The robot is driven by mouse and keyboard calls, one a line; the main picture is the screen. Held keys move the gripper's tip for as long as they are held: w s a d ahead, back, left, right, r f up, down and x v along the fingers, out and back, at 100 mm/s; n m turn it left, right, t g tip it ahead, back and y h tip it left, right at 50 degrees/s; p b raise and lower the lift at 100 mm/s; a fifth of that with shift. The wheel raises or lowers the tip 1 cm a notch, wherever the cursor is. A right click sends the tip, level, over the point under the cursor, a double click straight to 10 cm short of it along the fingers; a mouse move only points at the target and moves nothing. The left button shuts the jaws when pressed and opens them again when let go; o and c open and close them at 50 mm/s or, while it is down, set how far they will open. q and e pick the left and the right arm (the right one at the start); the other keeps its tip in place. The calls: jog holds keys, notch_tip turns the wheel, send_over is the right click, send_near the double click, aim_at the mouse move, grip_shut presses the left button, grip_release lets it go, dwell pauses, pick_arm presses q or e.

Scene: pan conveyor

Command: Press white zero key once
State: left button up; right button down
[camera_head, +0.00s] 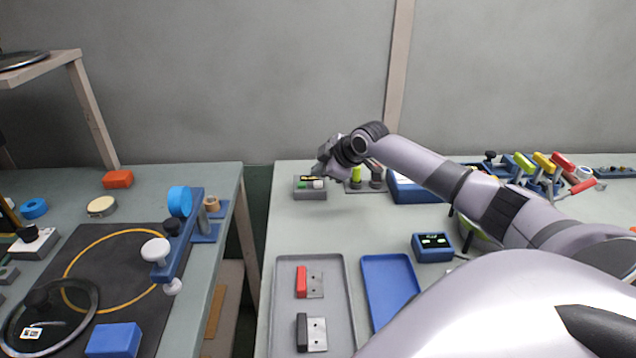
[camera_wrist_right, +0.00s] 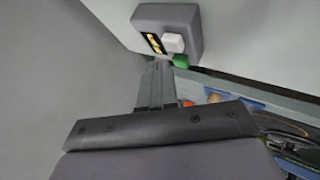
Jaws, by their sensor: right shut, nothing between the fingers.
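A small grey box (camera_head: 309,193) stands at the back left of the right-hand table. It carries a white key (camera_head: 318,184), a green key and a black and yellow label. In the right wrist view, the box (camera_wrist_right: 191,19) shows the white key (camera_wrist_right: 173,43), with the green key (camera_wrist_right: 180,61) beside it. My right gripper (camera_head: 318,174) is shut and empty, just above and behind the box. In the right wrist view its fingertips (camera_wrist_right: 159,66) appear a little short of the white key, near the green one. I cannot tell any contact. My left gripper is out of view.
Right of the box stand a yellow-green piece (camera_head: 356,174) and a blue container (camera_head: 403,189). A grey tray (camera_head: 335,275) with red and black-handled pieces, a blue tray (camera_head: 388,280) and a blue display unit (camera_head: 432,247) lie nearer. The table just in front of the box is clear.

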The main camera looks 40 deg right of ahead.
aim_at(320, 184)
jog(key=shift+f, duration=0.15)
jog(key=shift+f, duration=0.3)
jog(key=shift+f, duration=0.5)
dwell(0.7)
jog(key=shift+r, duration=0.1)
jog(key=shift+r+p, duration=0.8)
jog(key=shift+p, duration=0.05)
notch_tip(320, 184, up, 3)
jog(key=p, duration=0.2)
jog(key=shift+f+p, duration=0.15)
jog(key=shift+p, duration=0.15)
jog(key=shift+r+p, duration=0.75)
jog(key=shift+r, duration=0.45)
